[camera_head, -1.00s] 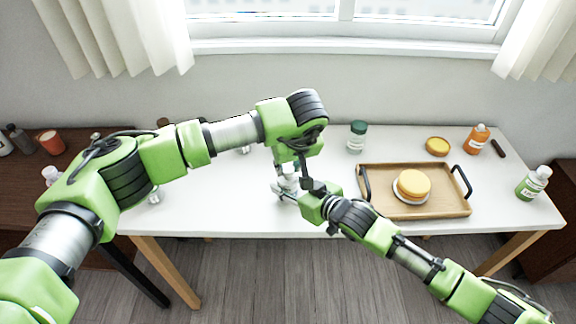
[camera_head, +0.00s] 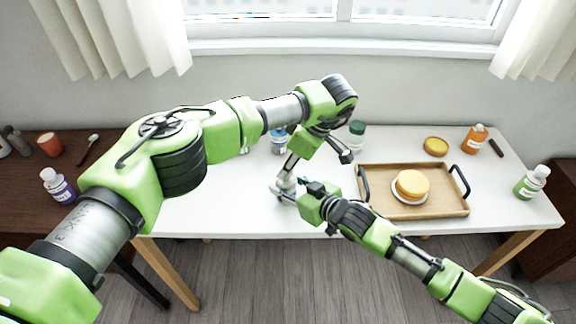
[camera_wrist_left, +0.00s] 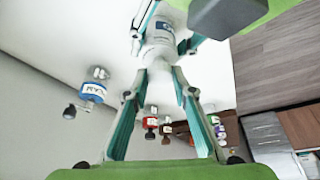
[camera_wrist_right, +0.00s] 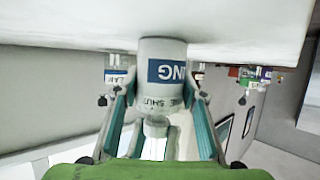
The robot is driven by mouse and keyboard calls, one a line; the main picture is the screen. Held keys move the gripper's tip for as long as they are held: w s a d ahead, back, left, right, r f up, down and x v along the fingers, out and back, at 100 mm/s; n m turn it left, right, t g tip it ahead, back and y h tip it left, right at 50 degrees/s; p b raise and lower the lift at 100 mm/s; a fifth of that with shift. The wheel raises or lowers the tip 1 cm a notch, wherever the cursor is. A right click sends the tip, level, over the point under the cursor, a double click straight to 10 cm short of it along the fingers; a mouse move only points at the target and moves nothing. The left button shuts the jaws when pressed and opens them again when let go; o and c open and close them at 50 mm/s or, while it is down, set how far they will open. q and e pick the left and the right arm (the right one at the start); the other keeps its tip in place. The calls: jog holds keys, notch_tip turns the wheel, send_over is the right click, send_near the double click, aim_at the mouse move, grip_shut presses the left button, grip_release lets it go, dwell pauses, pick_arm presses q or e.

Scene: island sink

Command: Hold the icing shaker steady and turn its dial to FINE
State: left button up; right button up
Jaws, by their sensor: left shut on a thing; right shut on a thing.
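The icing shaker (camera_head: 286,184) stands on the white table, a white cylinder with a blue label; in the right wrist view its body (camera_wrist_right: 162,50) shows part of the label, and lettering including "SHUT" lies near the dial end. My right gripper (camera_head: 284,192) comes in from the right and is shut on the shaker's body. My left gripper (camera_head: 288,176) reaches down from above and is shut on the dial at the top (camera_wrist_left: 160,68). The shaker looks upright. The dial's exact setting is hidden by the fingers and too small to read.
A wooden tray (camera_head: 372,209) with a cake (camera_head: 411,184) on a plate stands to the right. Bottles stand at the far right. The table's front edge is close to the shaker.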

pick_arm(q)
jog(key=shift+n, duration=0.5)
jog(key=o, duration=1.1)
jog(key=v, duration=1.2)
jog(key=shift+w+d, duration=0.15)
jog(key=shift+w, duration=0.05)
pick_arm(e)
jog(key=o, duration=1.3)
